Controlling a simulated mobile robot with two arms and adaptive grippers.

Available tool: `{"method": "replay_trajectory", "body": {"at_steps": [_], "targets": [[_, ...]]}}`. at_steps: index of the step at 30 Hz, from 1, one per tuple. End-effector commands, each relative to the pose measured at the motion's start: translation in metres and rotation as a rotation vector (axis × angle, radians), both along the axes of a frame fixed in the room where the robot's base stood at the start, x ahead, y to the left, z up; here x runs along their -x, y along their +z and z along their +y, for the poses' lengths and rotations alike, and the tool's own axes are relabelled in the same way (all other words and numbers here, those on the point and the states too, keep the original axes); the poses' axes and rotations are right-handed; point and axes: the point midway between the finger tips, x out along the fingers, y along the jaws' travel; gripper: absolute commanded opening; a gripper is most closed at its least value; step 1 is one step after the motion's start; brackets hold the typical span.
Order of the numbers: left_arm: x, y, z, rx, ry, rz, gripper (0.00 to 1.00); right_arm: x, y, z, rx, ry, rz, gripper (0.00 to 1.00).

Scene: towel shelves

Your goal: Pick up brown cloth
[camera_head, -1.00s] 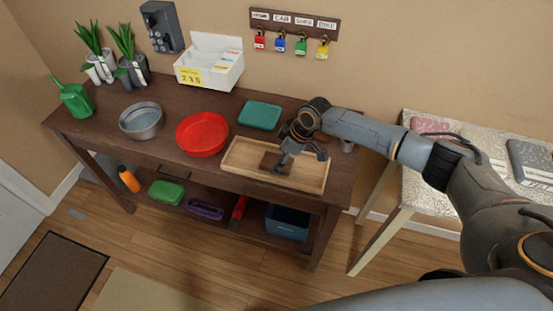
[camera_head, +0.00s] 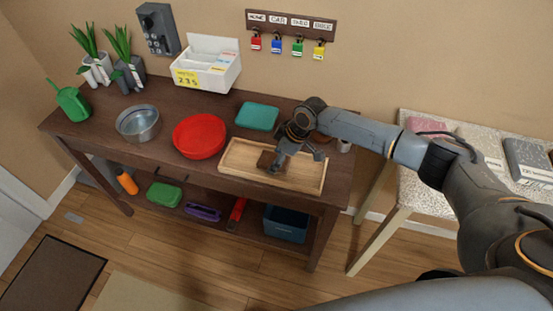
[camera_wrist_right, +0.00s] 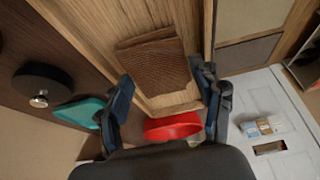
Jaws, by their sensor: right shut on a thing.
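The brown cloth (camera_head: 266,160) is a small folded piece in the light wooden tray (camera_head: 312,188) on the dark table. In the right wrist view the cloth (camera_wrist_right: 155,62) lies at the fingertips, with the wooden tray around it. My right gripper (camera_head: 293,162) is low over the tray, at the cloth's right side in the head view. In the wrist view my right gripper (camera_wrist_right: 166,82) has its fingers on either side of the cloth, shut on it. The cloth shows no clear lift off the tray. My left gripper is not in view.
A red round tray (camera_head: 200,136), a teal cloth or box (camera_head: 257,116) and a metal bowl (camera_head: 138,122) stand left of and behind the wooden tray. A white box (camera_head: 208,65) is at the back. A lower shelf holds a blue bin (camera_head: 286,222).

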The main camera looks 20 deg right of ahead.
Motion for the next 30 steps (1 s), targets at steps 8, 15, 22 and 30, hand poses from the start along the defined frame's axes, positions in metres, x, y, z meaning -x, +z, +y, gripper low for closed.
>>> {"method": "replay_trajectory", "body": {"at_steps": [8, 15, 22, 30], "targets": [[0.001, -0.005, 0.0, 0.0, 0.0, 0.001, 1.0, 0.02, 0.042, 0.004, 0.0, 0.004, -0.003, 0.54], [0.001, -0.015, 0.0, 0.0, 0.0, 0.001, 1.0, 0.066, 0.084, 0.016, 0.001, 0.004, -0.001, 0.54], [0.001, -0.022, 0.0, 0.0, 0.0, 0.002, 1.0, 0.108, 0.105, 0.027, 0.001, 0.003, -0.002, 0.54], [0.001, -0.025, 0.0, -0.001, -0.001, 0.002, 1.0, 0.133, 0.117, 0.033, 0.001, 0.0, 0.001, 0.54]]}}
